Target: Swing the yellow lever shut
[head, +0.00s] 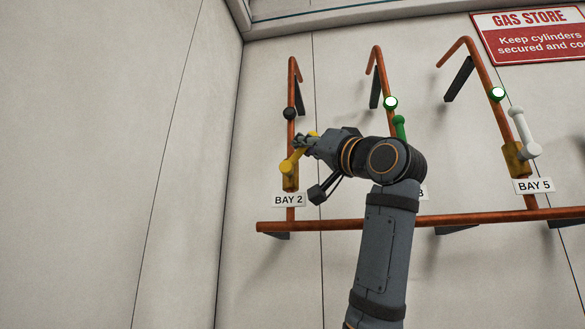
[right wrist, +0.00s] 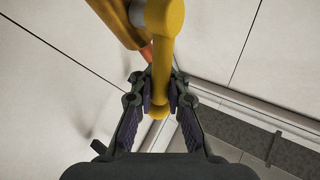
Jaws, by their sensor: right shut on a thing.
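The yellow lever (head: 289,166) is on the valve of the leftmost copper pipe, above the BAY 2 sign (head: 289,200). It slants up to the right from its pivot. My right gripper (head: 306,141) is shut on the lever near its free end and hides part of it. In the right wrist view the lever (right wrist: 161,60) runs down between the two fingers of my right gripper (right wrist: 159,98), with its rounded tip between the pads. My left gripper is in neither view.
The dark ball-shaped lamp (head: 289,114) above BAY 2 is unlit. A green lever (head: 399,127) and a white lever (head: 524,132) are on the pipes to the right, each near a lit lamp. A horizontal copper pipe (head: 275,227) runs below. The wall at left is bare.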

